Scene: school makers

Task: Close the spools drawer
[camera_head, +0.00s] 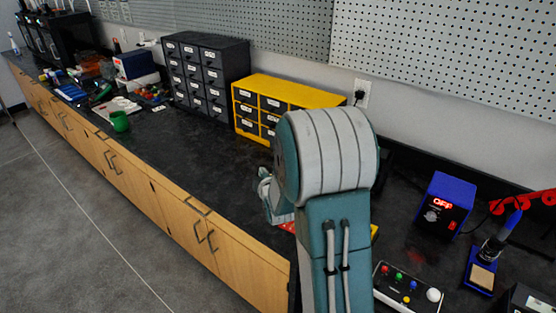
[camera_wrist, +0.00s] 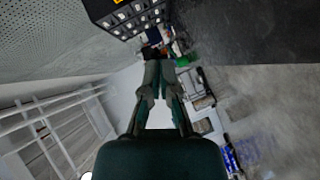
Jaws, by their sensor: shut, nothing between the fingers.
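A yellow cabinet (camera_head: 293,88) with dark, labelled drawers stands on the counter against the wall, left of and behind my arm. A dark cabinet (camera_head: 205,72) with several labelled drawers stands to its left. The labels are too small to read, so I cannot tell which drawer is the spools drawer. No drawer clearly sticks out, but my arm hides the yellow cabinet's lower right. My gripper (camera_wrist: 159,68) is shut and empty in the wrist view, its fingertips close together. The dark cabinet (camera_wrist: 127,14) shows beyond them at the top. Most of my gripper is hidden in the head view.
The black countertop (camera_head: 185,150) is clear before the cabinets. A green cup (camera_head: 120,122) and loose tools lie farther left. On the right are a blue soldering station (camera_head: 444,204), an iron stand (camera_head: 482,274) and a button box (camera_head: 408,288). A pegboard (camera_head: 450,55) covers the wall.

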